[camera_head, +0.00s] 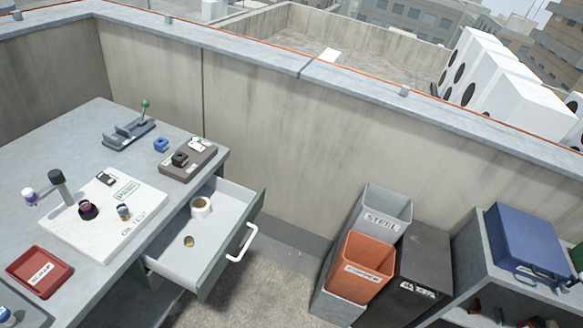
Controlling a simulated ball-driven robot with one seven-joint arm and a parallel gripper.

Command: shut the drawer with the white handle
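The drawer (222,262) with the white handle (243,243) is pulled well out from under the right side of the grey workbench (185,135). Its front panel is grey-green and faces right. The handle is a white bar on that front. Inside the drawer, a white cup-like item (201,210) stands toward the back and a small brass-coloured piece (189,242) lies on the floor. My gripper does not show in this view, so its state and any contact with the handle are hidden.
On the bench are a white board (145,225), a red tray (40,272), a lever device (130,132) and a brown box (187,165). Grey (382,212) and orange (357,268) bins stand right of the drawer. Open floor (275,275) lies between. A parapet wall runs behind.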

